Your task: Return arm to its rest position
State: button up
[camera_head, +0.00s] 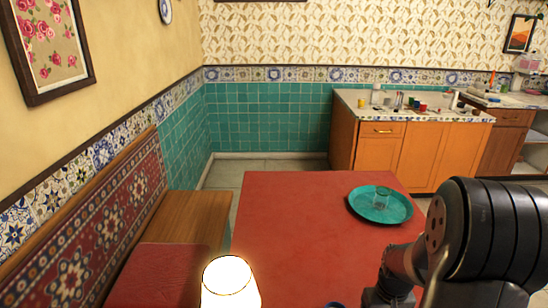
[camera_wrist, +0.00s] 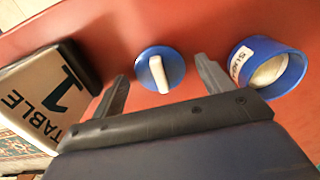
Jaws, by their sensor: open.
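My gripper (camera_wrist: 161,70) is open in the wrist view, with one finger on each side of the picture's middle. A round blue lid with a cream handle (camera_wrist: 152,56) shows on the red table between and beyond the fingertips. Neither finger visibly touches it. A blue bowl (camera_wrist: 239,54) with a partly readable label starting "SUG" lies to the right, its pale inside showing. In the head view my arm (camera_head: 480,240) is at the lower right, and my gripper is hidden or out of the frame there.
A "TABLE 1" sign (camera_wrist: 60,85) stands close to the left finger. A glowing lamp (camera_head: 229,285) is at the front. A bench (camera_head: 195,220) lines the left wall; a counter (camera_head: 400,150) is behind.

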notch_tip(320, 180, up, 10)
jog(key=p, duration=0.2)
jog(key=w+a+r+m+p, duration=0.2)
jog(key=a+r, duration=0.2)
jog(key=a, duration=0.7)
notch_tip(320, 180, down, 10)
jog(key=shift+f+b, duration=0.25)
jog(key=shift+b, duration=0.15)
notch_tip(320, 180, up, 6)
jog(key=shift+w+r, duration=0.15)
jog(key=shift+w, duration=0.1)
jog(key=shift+w, duration=0.1)
